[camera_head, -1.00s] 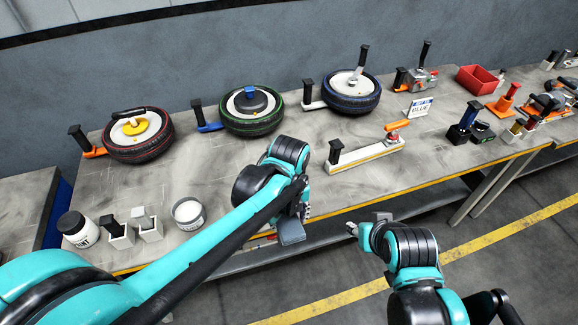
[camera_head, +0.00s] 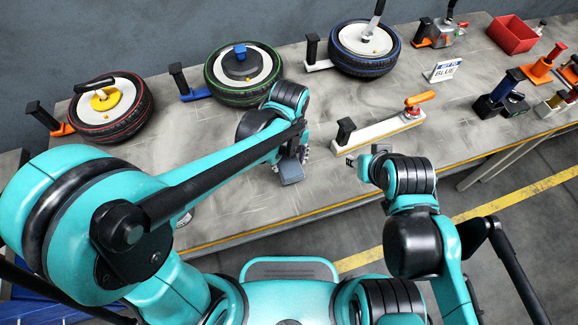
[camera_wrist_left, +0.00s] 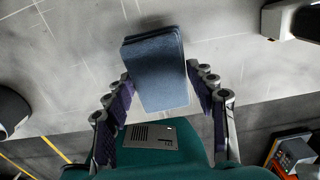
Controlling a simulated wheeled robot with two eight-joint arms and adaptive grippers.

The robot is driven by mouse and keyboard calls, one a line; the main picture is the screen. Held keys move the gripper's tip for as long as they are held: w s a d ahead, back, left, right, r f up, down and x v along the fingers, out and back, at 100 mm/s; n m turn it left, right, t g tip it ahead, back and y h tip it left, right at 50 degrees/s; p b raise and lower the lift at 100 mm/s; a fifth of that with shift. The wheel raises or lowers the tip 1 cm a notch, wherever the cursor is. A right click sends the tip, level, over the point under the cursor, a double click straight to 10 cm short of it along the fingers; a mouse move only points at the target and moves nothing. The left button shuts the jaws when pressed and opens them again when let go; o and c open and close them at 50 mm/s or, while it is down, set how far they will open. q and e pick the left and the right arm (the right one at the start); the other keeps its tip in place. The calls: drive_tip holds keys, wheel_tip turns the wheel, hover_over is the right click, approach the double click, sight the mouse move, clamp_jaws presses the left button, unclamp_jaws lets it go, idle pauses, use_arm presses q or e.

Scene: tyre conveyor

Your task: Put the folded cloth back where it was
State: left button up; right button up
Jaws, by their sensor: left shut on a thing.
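The folded cloth (camera_wrist_left: 158,72) is a blue-grey, layered pad between the two fingers of my left gripper (camera_wrist_left: 163,98) in the left wrist view. In the head view the cloth (camera_head: 291,173) hangs at the end of my left gripper (camera_head: 289,162), over the front part of the grey workbench (camera_head: 235,205). The gripper is shut on it, and its exact height above the bench is hard to tell. My right gripper (camera_head: 353,160) is near the bench's front edge, with no held thing visible; its finger opening is too small to judge.
Red-, green- and blue-rimmed wheels (camera_head: 110,107) (camera_head: 243,72) (camera_head: 364,48) line the back. A white bar tool with an orange handle (camera_head: 385,131) lies right of the cloth. A "blue" sign (camera_head: 444,70) and red bin (camera_head: 512,35) stand farther right. My left arm hides the bench's left front.

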sight(289, 163)
use_arm(q)
drive_tip(key=shift+f+b, duration=0.6)
drive_tip(key=shift+f, duration=1.2)
drive_tip(key=shift+f, duration=0.1)
drive_tip(key=o, duration=1.3)
